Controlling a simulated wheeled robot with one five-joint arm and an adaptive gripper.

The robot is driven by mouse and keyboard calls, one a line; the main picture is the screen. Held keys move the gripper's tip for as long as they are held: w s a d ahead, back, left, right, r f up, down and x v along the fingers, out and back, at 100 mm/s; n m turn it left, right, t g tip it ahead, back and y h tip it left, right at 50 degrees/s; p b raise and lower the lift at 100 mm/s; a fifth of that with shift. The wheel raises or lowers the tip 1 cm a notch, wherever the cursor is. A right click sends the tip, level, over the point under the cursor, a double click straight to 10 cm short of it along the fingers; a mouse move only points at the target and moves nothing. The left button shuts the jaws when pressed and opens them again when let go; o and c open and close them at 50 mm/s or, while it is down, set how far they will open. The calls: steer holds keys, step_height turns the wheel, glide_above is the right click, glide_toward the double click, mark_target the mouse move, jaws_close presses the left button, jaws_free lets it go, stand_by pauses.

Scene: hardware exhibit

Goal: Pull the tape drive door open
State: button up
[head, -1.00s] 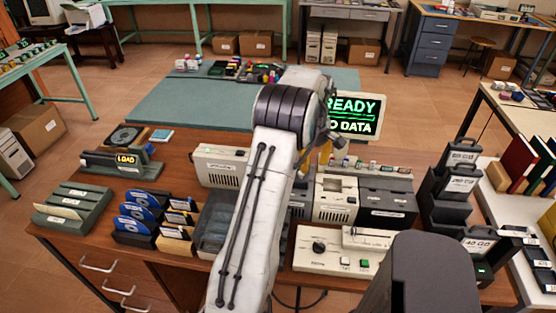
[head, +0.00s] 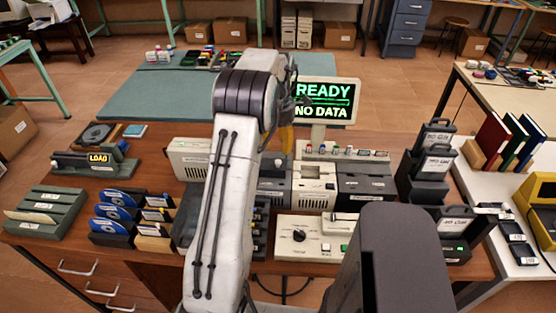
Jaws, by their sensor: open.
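A row of drive units stands on the wooden desk behind a cream control panel (head: 300,236). It holds a grey unit (head: 273,187), a beige unit (head: 314,194) and a dark unit (head: 365,194). A wider beige drive box (head: 187,160) stands left of my arm. I cannot tell for sure which is the tape drive, and no door stands visibly open. My gripper (head: 287,125) is partly hidden beyond my arm, above and behind the row. Its dark parts and an orange part show left of the monitor. It is open, with nothing seen in it.
The monitor (head: 325,102) reads "READY NO DATA". Dark cartridge holders (head: 433,175) stand on the right, disc racks (head: 112,222) and a green-grey rack (head: 48,212) on the left. My arm hides the desk's middle. The teal mat (head: 165,95) behind is largely bare.

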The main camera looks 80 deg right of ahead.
mark_target(278, 161)
steer(key=shift+f+p, duration=0.5)
steer(key=shift+f, duration=3.1)
steer(key=shift+o, duration=0.2)
jaws_close()
